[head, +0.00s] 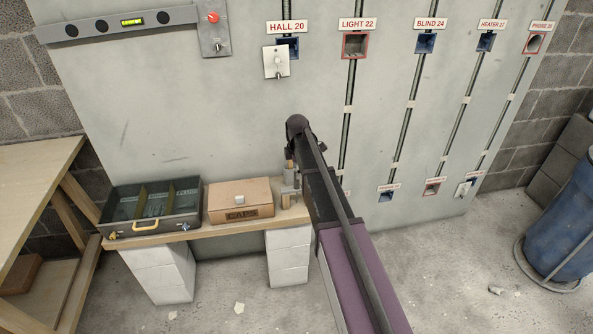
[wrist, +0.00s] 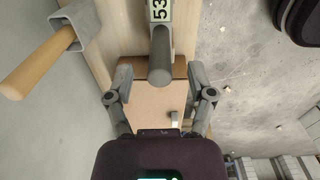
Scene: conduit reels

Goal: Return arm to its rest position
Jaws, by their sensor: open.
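My gripper (wrist: 160,74) is open in the wrist view, with one finger on each side and nothing held between them. A grey rounded rod (wrist: 160,62) with a tag reading 53 shows between the fingertips; I cannot tell its distance from them. In the head view my dark arm (head: 318,180) reaches up from the lower right towards the wall panel, right of the low bench. My gripper is not clearly visible there.
A wooden handle in a grey square holder (wrist: 72,25) is at the upper left of the wrist view. A CAPS box (head: 240,199) and an open toolbox (head: 150,210) stand on the bench (head: 205,232). A blue barrel (head: 565,225) is at right. A panel (head: 220,110) stands behind.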

